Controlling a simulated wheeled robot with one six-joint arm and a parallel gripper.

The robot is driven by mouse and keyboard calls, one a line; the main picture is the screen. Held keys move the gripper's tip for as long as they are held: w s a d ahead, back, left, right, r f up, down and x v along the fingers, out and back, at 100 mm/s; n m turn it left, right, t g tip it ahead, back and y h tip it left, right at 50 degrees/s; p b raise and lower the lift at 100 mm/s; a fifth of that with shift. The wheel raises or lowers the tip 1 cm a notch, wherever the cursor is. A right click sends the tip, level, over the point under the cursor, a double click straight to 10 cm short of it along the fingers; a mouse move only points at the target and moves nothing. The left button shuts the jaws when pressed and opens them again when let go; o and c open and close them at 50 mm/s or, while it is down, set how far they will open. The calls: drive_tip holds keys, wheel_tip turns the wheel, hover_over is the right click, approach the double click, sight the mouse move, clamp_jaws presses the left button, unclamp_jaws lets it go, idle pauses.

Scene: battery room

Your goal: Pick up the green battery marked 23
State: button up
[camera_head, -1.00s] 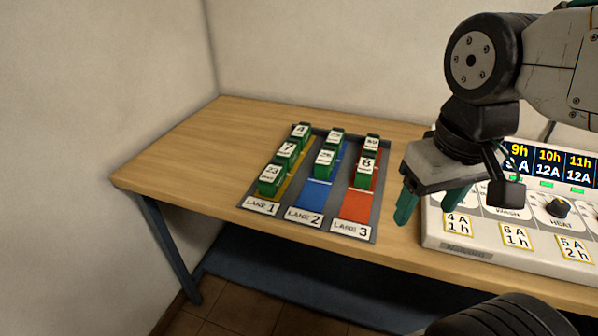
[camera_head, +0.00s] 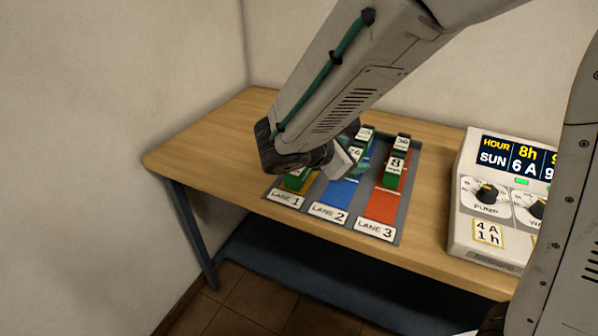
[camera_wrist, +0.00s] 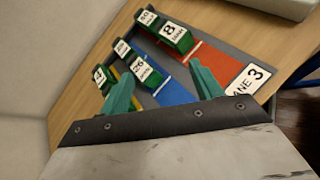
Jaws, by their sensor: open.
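The front battery of lane 1, which read 23 a second ago, shows only as a green sliver (camera_head: 297,183) under my arm in the head view; its label is hidden. In the wrist view I cannot make out battery 23; the jaws cover the front of lane 1. In the head view my gripper (camera_head: 358,166) is low over the rack around lane 2, partly hidden by my wrist.
Green battery 26 (camera_wrist: 145,72) stands in lane 2 close to the fingers. Battery 8 (camera_wrist: 178,37) and another behind it stand in lane 3. The front of red lane 3 (camera_head: 381,206) is clear. A control panel (camera_head: 480,236) stands at right.

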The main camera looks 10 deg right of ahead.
sight(299, 171)
drive_tip(key=w+a+f+n+t, duration=0.1)
drive_tip(key=a+f+n, duration=0.1)
drive_tip(key=a, duration=0.2)
drive_tip(key=w+a+f+n+t+y, duration=0.1)
drive_tip(key=w+a+f+n+t, duration=0.1)
drive_tip(key=a+n, duration=0.1)
drive_tip(key=w+a+f+n+t+y, duration=0.1)
drive_tip(key=a+f+n+t, duration=0.1)
drive_tip(key=a, duration=0.3)
drive_tip(key=shift+w+a+f+n, duration=0.25)
drive_tip(key=shift+f+n, duration=0.3)
drive_tip(key=shift+n, duration=0.15)
drive_tip(key=shift+w+a+f, duration=0.1)
drive_tip(key=shift+w+f, duration=0.05)
drive_tip(key=shift+f, duration=0.05)
drive_tip(key=x, duration=0.7)
drive_tip(key=shift+w+a+f, duration=0.15)
drive_tip(key=shift+w+f, duration=0.1)
drive_tip(key=shift+f, duration=0.05)
clamp_jaws()
